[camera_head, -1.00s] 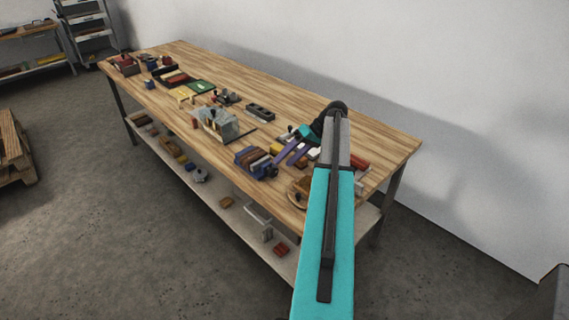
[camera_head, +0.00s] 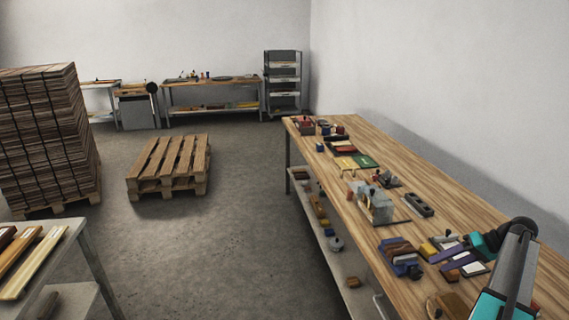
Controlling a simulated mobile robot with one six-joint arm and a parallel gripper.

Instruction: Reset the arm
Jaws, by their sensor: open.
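My arm, teal and grey, reaches in from the lower right corner over the near end of the long wooden workbench (camera_head: 455,211). Its dark elbow joint is at the right, and a teal and purple part of the arm shows just left of it, low over the small items on the bench. My gripper's fingertips cannot be made out clearly among these items. I see nothing held.
The workbench carries a grey machine (camera_head: 376,204), a blue clamp-like block (camera_head: 400,253) and several small parts. A pallet (camera_head: 168,165) and a strapped stack of boards (camera_head: 45,130) stand left. A table with wooden strips (camera_head: 60,236) is near left. Grey floor between is clear.

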